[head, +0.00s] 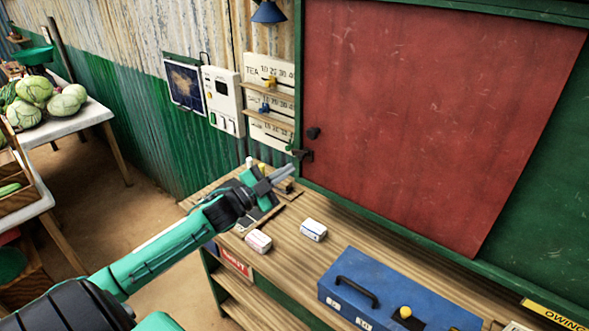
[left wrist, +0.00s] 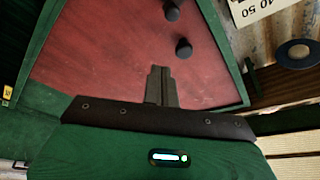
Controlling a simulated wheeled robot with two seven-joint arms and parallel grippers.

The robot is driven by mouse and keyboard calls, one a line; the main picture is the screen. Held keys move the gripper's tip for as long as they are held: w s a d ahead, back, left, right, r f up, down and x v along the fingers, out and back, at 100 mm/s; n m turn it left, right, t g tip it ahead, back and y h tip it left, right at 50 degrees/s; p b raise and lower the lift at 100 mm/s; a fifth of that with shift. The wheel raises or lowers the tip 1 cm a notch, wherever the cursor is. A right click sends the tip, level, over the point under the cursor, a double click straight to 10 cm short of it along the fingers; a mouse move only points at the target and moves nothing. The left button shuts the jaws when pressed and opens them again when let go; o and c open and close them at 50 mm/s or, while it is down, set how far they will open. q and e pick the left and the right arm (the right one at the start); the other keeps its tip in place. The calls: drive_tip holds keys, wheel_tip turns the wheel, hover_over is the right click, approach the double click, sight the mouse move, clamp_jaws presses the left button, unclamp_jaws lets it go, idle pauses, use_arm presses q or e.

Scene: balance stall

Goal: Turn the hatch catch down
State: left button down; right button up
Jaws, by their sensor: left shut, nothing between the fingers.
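The hatch is a large red panel (head: 430,110) in a green frame, and it also shows in the left wrist view (left wrist: 110,55). A dark catch (head: 304,154) sits at its lower left edge by the frame, below a dark knob (head: 313,132). In the left wrist view two dark round knobs (left wrist: 183,48) stand out from the panel; I cannot tell which belongs to the catch. My left gripper (head: 288,171) is shut and empty, just below and left of the catch in the head view. Its closed fingers (left wrist: 162,84) point toward the panel. My right gripper is out of view.
A wooden counter (head: 285,240) runs below the hatch with two small boxes (head: 313,230) and a blue case (head: 350,285) on it. Labelled shelves (head: 268,90) and a white wall box (head: 222,100) hang left of the hatch. Cabbages (head: 35,90) lie on a table at far left.

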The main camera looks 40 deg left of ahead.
use_arm(q)
drive_tip(key=shift+b+v, duration=0.3)
drive_tip(key=shift+v, duration=0.85)
drive_tip(key=shift+f, duration=0.1)
